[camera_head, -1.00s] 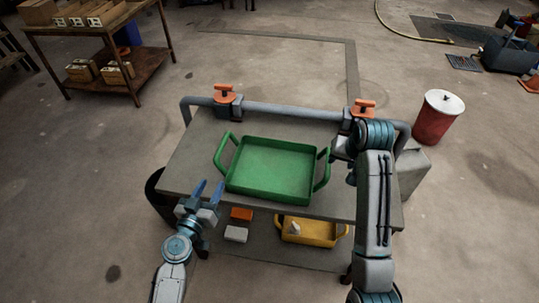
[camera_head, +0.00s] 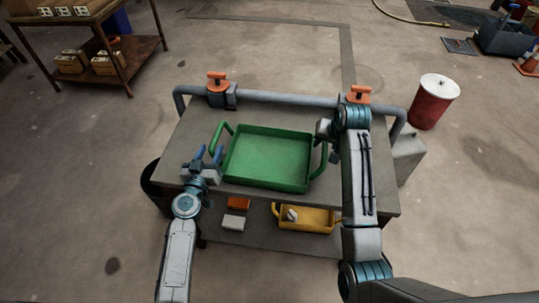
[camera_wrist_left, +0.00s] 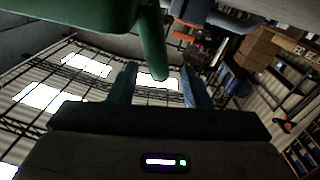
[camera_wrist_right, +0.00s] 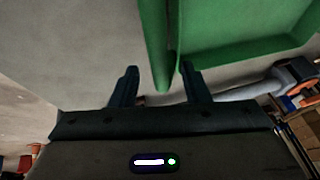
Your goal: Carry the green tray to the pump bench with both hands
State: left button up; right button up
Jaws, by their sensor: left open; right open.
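The green tray (camera_head: 268,158) lies flat on the grey top of a bench (camera_head: 385,203), with a loop handle at each end. My left gripper (camera_head: 208,155) is open beside the tray's left handle (camera_head: 219,138). In the left wrist view that handle (camera_wrist_left: 152,45) hangs between the open fingers (camera_wrist_left: 158,85), apart from both. My right gripper (camera_head: 328,140) is at the right handle (camera_head: 321,162), partly hidden by its own arm. In the right wrist view the handle (camera_wrist_right: 156,50) reaches between the open fingers (camera_wrist_right: 160,85), nearer the right one.
A grey pipe with orange valve handles (camera_head: 217,80) runs along the bench's far edge. A lower shelf holds a yellow tray (camera_head: 310,218) and small blocks (camera_head: 236,204). A red drum (camera_head: 433,102) stands right. A brown table with boxes (camera_head: 110,55) stands far left. Open floor lies between.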

pick_arm(q)
jog(key=shift+x, duration=2)
pick_arm(e)
jog(key=shift+x, duration=2)
pick_arm(q)
grip_shut()
pick_arm(e)
grip_shut()
